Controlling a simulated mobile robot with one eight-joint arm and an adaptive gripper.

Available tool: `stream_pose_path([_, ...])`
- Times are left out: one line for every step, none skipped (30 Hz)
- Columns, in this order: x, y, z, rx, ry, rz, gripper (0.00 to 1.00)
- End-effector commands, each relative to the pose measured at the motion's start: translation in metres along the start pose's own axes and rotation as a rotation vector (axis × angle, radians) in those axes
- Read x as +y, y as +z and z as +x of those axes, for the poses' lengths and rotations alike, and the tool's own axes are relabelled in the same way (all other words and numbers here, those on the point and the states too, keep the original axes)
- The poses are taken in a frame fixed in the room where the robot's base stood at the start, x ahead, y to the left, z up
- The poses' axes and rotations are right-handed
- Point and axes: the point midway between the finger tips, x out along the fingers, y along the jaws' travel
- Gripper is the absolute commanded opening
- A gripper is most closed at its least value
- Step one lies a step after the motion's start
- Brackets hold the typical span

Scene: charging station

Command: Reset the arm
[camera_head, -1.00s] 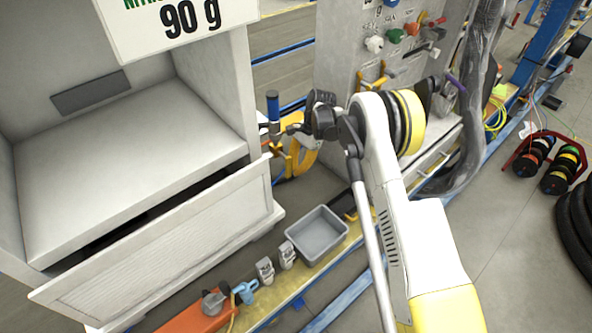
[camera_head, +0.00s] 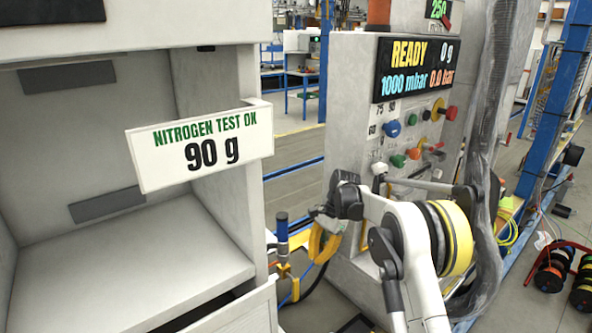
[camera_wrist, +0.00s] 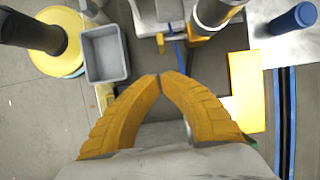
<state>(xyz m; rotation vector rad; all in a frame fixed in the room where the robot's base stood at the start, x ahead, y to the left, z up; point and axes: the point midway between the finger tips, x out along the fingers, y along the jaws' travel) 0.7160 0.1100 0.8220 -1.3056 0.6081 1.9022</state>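My arm (camera_head: 415,245) reaches up from the bottom right in the head view, bent at a dark wrist joint in front of the control panel. My gripper (camera_wrist: 161,75) shows in the wrist view as two curved yellow fingers. Their tips meet and nothing shows between them.
The control panel (camera_head: 365,150) reads READY, 0 g, 1000 mbar. A sign (camera_head: 200,145) reads NITROGEN TEST OK 90 g on the grey cabinet (camera_head: 130,265). A blue-handled tool (camera_head: 282,228) stands beside the cabinet. A grey bin (camera_wrist: 104,53) shows in the wrist view.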

Motion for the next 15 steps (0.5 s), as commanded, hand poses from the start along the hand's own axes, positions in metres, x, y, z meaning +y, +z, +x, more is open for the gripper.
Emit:
stream_pose_path([0.005,0.007,-0.015,0.017,-0.012,-0.019,0.00])
stream_pose_path([0.008,0.011,-0.025,0.031,-0.020,-0.034,0.00])
stream_pose_path([0.013,0.017,-0.040,0.053,-0.035,-0.060,0.00])
stream_pose_path([0.019,0.023,-0.052,0.071,-0.046,-0.083,0.00])
stream_pose_path([0.025,0.029,-0.063,0.091,-0.057,-0.105,0.00])
stream_pose_path([0.033,0.037,-0.079,0.120,-0.071,-0.137,0.00])
stream_pose_path([0.040,0.043,-0.089,0.142,-0.082,-0.161,0.00])
stream_pose_path([0.048,0.050,-0.099,0.163,-0.091,-0.185,0.00])
stream_pose_path([0.058,0.058,-0.112,0.193,-0.103,-0.218,0.00])
stream_pose_path([0.067,0.064,-0.120,0.216,-0.111,-0.242,0.00])
stream_pose_path([0.075,0.071,-0.129,0.238,-0.120,-0.267,0.00])
stream_pose_path([0.087,0.079,-0.139,0.270,-0.128,-0.300,0.00])
stream_pose_path([0.097,0.086,-0.145,0.293,-0.134,-0.326,0.00])
stream_pose_path([0.107,0.092,-0.152,0.316,-0.140,-0.351,0.00])
stream_pose_path([0.120,0.101,-0.159,0.349,-0.146,-0.384,0.00])
